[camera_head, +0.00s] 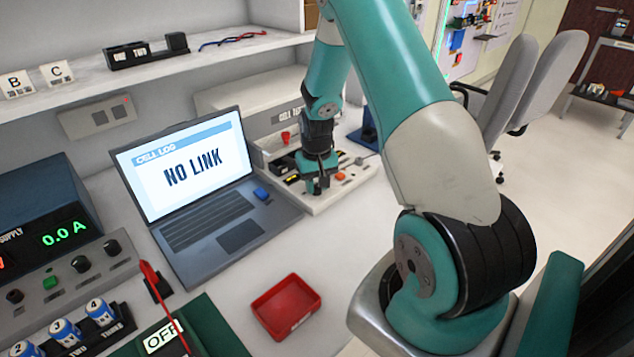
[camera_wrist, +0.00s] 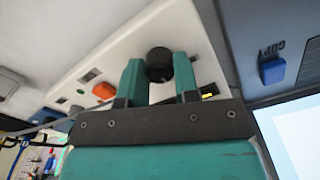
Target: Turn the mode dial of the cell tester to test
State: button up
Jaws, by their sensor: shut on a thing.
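The cell tester (camera_head: 343,189) is a white unit on the bench, right of the laptop; its panel (camera_wrist: 110,50) also shows in the wrist view. Its mode dial, a black round knob (camera_wrist: 159,60), stands between the two teal fingers of my gripper (camera_wrist: 158,74). My gripper (camera_head: 318,188) is lowered over the tester and shut on the dial. In the head view the gripper hides the dial. I cannot read the dial's pointer or its mode labels in either view.
An orange button (camera_wrist: 104,91) sits beside the dial on the panel. The laptop (camera_head: 205,190), reading NO LINK, stands close left, with a blue COPY key (camera_wrist: 272,70). A red tray (camera_head: 286,308) lies in front. A power supply (camera_head: 40,225) reads 0.0 A.

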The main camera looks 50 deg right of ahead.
jog(key=shift+m, duration=0.4)
jog(key=o, duration=0.9)
jog(key=shift+o, duration=0.2)
notch_tip(320, 180, up, 18)
jog(key=shift+f, duration=0.25)
